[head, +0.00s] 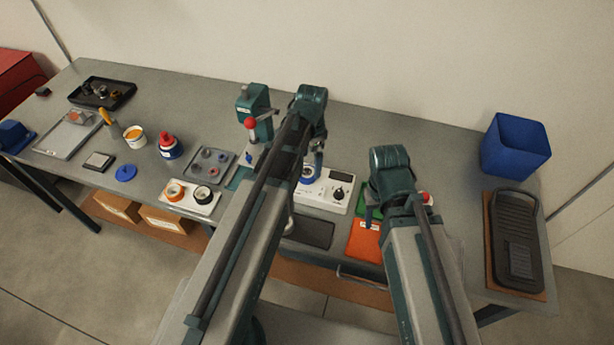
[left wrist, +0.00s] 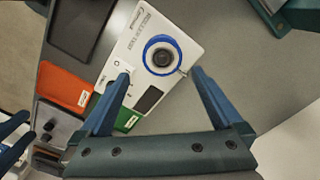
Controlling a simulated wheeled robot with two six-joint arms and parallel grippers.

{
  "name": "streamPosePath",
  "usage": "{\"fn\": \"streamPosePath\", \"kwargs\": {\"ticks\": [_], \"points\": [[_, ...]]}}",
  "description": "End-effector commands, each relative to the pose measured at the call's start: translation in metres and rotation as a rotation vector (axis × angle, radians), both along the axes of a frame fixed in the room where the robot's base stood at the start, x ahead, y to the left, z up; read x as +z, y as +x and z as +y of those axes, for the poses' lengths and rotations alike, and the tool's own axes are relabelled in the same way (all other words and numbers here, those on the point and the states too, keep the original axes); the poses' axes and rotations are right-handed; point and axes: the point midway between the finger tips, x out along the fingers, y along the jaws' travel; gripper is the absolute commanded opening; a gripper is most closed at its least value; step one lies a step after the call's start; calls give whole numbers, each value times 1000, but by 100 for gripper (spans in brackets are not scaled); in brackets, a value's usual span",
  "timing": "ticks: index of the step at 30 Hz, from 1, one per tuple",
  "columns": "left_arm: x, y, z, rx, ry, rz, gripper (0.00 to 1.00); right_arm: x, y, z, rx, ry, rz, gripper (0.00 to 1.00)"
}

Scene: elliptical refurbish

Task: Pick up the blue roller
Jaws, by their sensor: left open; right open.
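The blue roller (left wrist: 147,57) shows in the left wrist view as a blue ring around a dark hub on a white test unit (left wrist: 125,50). In the head view the roller (head: 306,174) is partly hidden by my left arm. My left gripper (left wrist: 160,73) is open, its fingertips on either side of the roller's near edge. Whether they touch the roller, I cannot tell. My left gripper (head: 314,165) hangs over the unit in the head view. My right gripper (head: 372,208) is open above the green and orange mats.
An orange mat (head: 364,243) and a green mat (left wrist: 128,120) lie beside the unit. A teal press with a red knob (head: 250,123) stands to its left. A blue bin (head: 516,146) and a black pedal (head: 515,240) are at the right. Bench behind the unit is clear.

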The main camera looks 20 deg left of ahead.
Motion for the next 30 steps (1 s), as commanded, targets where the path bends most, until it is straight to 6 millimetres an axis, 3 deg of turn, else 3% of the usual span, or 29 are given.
{"fn": "streamPosePath", "kwargs": {"ticks": [12,22,30], "points": [[-48,1,6,0,0,0,100,-48,0,0,-2,0,0,50],[-50,1,5,0,0,0,100,-50,0,0,-2,0,0,50],[-50,1,5,0,0,0,51,-50,0,0,-2,0,0,50]]}}
